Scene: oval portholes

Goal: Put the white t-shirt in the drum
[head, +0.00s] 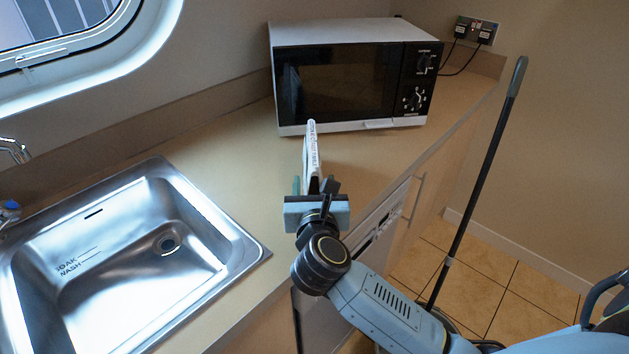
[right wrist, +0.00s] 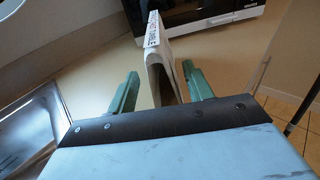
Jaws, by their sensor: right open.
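The white t-shirt (head: 312,150) appears as a narrow upright folded shape with printed lettering, over the counter in front of the microwave. In the right wrist view the white t-shirt (right wrist: 158,60) stands between the two green fingers, with a gap on each side. My right gripper (head: 313,186) is open around its near end; it also shows in the right wrist view (right wrist: 160,85). Whether the shirt touches the counter is hard to tell. The drum is not visible. My left gripper is not in view.
A microwave (head: 350,75) stands at the back of the counter (head: 220,130). A steel sink (head: 120,260) lies at the left. A white appliance front (head: 375,235) shows under the counter edge. A dark pole (head: 478,180) leans at the right above the tiled floor.

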